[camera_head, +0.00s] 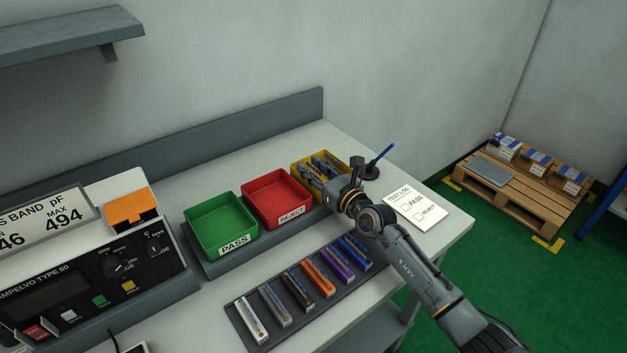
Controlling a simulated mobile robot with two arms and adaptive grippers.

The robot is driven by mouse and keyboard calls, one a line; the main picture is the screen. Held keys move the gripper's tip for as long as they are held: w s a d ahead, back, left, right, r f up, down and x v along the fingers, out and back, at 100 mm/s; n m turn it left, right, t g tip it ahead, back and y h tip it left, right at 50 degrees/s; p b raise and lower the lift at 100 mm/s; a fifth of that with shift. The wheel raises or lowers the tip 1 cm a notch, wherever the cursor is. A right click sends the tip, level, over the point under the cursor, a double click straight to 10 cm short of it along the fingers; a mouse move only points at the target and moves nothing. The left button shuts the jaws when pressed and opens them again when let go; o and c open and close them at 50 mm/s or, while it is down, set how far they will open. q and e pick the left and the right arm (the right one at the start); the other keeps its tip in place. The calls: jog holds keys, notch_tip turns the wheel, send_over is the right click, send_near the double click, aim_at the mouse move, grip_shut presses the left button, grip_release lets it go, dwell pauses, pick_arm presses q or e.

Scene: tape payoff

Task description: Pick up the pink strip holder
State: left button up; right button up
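No pink strip holder can be made out in the head view. A row of strip holders in white, grey, dark brown, orange (318,279), purple (337,264) and blue (355,251) lies on a dark rack (240,325). My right gripper (352,187) is beyond this row, by the right end of the yellow bin (299,170). My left gripper is not in view.
A green PASS bin (214,243) and red REJECT bin (276,225) stand left of the yellow bin. A test log sheet (408,196) lies at the right. The tester (130,269) fills the left side.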

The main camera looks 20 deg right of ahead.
grip_shut()
jog(key=shift+r, duration=0.2)
